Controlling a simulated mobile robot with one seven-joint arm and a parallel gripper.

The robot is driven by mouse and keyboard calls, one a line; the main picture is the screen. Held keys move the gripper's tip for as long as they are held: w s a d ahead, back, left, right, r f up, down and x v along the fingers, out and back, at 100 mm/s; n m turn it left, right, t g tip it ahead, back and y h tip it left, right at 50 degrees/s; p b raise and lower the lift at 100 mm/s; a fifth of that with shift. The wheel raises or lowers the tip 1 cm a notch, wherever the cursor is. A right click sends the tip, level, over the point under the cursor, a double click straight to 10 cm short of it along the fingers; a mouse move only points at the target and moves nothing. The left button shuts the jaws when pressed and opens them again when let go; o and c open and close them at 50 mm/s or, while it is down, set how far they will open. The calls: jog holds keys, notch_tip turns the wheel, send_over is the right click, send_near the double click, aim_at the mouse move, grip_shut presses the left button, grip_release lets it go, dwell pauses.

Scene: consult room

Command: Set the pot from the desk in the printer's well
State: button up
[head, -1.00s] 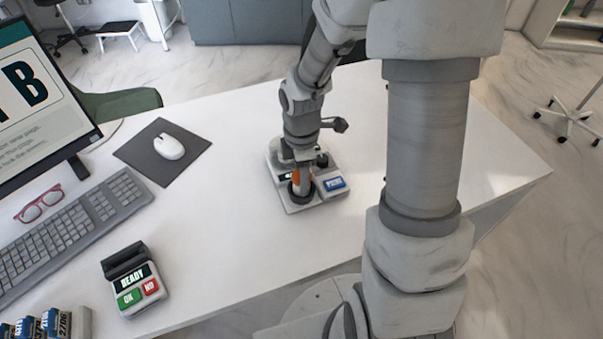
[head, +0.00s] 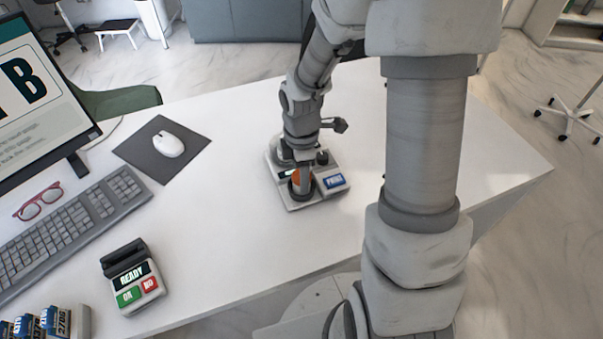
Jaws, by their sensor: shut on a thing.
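The printer (head: 322,199) is a low pale box on the white desk, with a blue-labelled button, a dark knob and a dark-rimmed round well (head: 301,194) at its front. The pot (head: 302,179) is a small orange thing; its lower part is inside the well's rim, and my gripper hides its top. My gripper (head: 300,168) points down over the well and is shut on the pot. I cannot tell whether the pot touches the bottom of the well.
A card reader (head: 133,281) showing READY stands at the front left. A mouse (head: 169,144) on a dark mat, a keyboard (head: 75,230), red glasses (head: 38,201) and a monitor (head: 35,95) are further left. The desk (head: 225,225) around the printer is clear.

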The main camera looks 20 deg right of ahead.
jog(key=o, duration=1.6)
jog(key=shift+c, duration=0.2)
jog(key=shift+r+p, duration=3.4)
jog(key=shift+r, duration=0.15)
